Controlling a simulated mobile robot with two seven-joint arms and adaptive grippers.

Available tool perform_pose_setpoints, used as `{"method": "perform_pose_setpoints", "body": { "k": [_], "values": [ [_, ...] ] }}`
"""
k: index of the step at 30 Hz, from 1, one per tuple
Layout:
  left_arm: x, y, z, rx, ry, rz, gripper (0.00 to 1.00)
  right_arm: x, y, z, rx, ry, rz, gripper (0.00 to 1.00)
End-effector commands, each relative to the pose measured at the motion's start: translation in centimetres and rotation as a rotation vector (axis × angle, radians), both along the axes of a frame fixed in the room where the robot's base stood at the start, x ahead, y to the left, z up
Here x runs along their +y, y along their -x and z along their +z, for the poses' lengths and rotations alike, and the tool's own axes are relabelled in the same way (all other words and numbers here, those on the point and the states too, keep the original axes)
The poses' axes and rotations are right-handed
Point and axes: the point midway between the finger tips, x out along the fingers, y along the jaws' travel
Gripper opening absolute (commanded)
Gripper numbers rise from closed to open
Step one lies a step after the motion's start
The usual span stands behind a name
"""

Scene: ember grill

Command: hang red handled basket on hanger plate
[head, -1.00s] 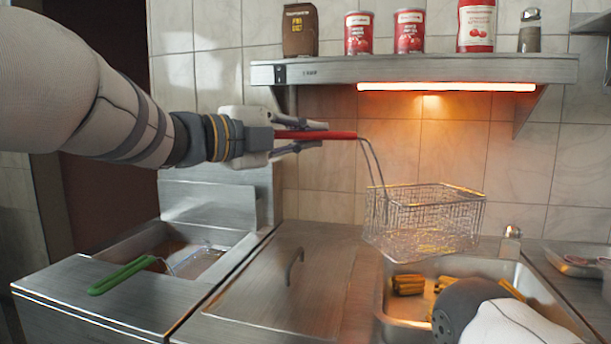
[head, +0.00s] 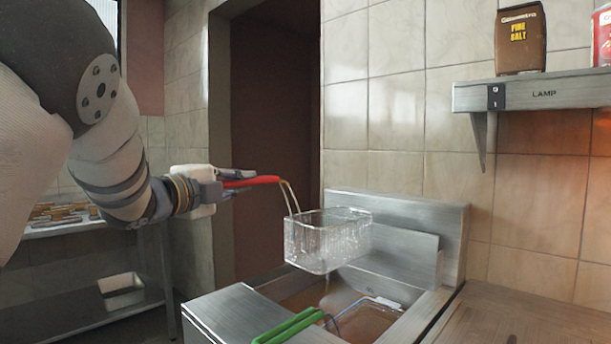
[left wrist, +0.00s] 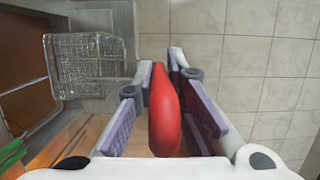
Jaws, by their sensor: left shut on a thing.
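The red handled basket (head: 328,242) is a wire mesh basket, held in the air above the fryer in the head view. My left gripper (head: 236,180) is shut on its red handle (head: 252,181). In the left wrist view the handle (left wrist: 164,110) lies between the two finger pads, and the mesh basket (left wrist: 88,65) is at upper left. The basket looks empty and roughly level. An upright steel back plate (head: 452,235) stands behind the fryer; I cannot tell whether it is the hanger plate. My right gripper is not in view.
The fryer (head: 225,312) has a well below the basket, with a green handled basket (head: 290,326) in it. A lamp shelf (head: 560,90) holding a brown packet (head: 521,38) is on the right wall. A steel table (head: 70,225) stands at left.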

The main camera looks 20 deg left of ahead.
Motion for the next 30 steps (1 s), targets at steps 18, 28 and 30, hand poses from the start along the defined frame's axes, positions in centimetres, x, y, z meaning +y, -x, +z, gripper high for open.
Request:
{"method": "perform_pose_setpoints", "body": {
  "k": [18, 28, 30],
  "values": [
    [1.3, -2.1, -0.2, -0.003, 0.006, 0.059, 0.0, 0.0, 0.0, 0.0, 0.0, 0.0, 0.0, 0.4],
    [0.7, -3.4, -1.9, -0.001, 0.007, 0.06, 0.0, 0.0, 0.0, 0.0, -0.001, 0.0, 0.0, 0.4],
    [0.7, -3.4, -2.5, -0.001, 0.007, 0.06, 0.0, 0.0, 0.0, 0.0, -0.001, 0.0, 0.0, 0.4]
  ]
}}
